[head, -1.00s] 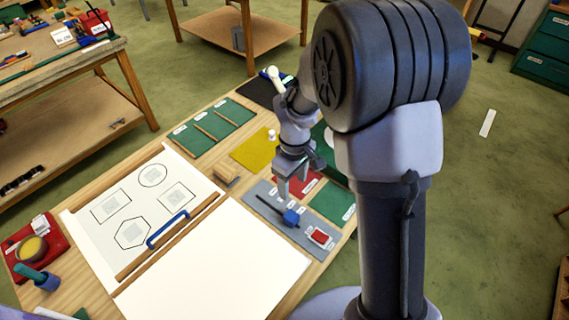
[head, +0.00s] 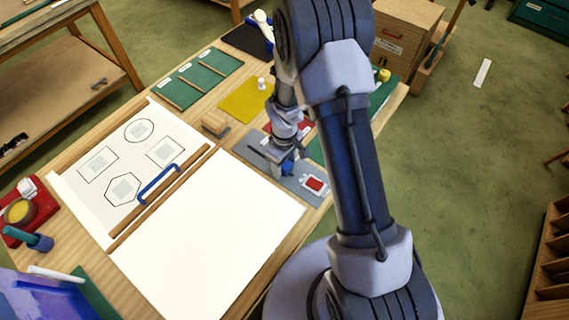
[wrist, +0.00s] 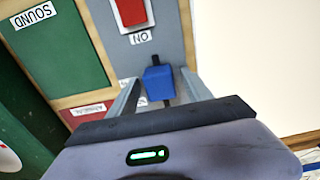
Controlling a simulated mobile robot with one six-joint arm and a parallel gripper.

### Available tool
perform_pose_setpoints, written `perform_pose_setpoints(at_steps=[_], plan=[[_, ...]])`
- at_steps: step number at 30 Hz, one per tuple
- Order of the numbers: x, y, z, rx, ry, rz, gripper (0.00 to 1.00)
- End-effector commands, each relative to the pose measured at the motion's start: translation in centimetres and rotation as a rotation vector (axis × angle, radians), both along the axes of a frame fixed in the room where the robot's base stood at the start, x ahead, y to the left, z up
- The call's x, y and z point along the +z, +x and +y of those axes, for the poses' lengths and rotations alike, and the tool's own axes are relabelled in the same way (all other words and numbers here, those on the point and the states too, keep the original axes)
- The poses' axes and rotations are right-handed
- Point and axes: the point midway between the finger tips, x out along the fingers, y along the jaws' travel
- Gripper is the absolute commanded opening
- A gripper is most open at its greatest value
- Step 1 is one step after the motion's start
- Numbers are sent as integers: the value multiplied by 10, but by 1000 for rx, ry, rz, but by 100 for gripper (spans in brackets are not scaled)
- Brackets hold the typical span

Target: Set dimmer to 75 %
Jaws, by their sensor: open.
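The dimmer is a slider on a grey panel (head: 254,157) at the table's right side. Its blue knob (head: 287,167) is partly hidden by my gripper (head: 281,158) in the head view. In the wrist view the blue knob (wrist: 159,83) sits between the two open fingers of my gripper (wrist: 160,76), with a gap showing at the sides. I cannot tell whether either finger touches it. The slot and scale marks are mostly hidden, so the setting cannot be read.
A red rocker switch (wrist: 131,12) labelled ON is on the same panel; it also shows in the head view (head: 315,184). A green panel labelled SOUND (wrist: 40,50) lies beside it. A white board (head: 205,235) and a blue handle (head: 158,182) lie to the left.

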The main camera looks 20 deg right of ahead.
Motion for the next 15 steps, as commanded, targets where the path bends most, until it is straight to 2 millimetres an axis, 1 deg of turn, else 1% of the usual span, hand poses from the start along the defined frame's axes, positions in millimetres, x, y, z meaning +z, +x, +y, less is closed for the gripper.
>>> perform_pose_setpoints(at_steps=[2,3,5,9,12,15], plan=[[0,0,0,0,0,0,58],[0,0,0,0,0,0,56],[0,0,0,0,0,0,44],[0,0,0,0,0,0,17],[1,0,0,0,0,0,0],[1,0,0,-1,0,0,0]])
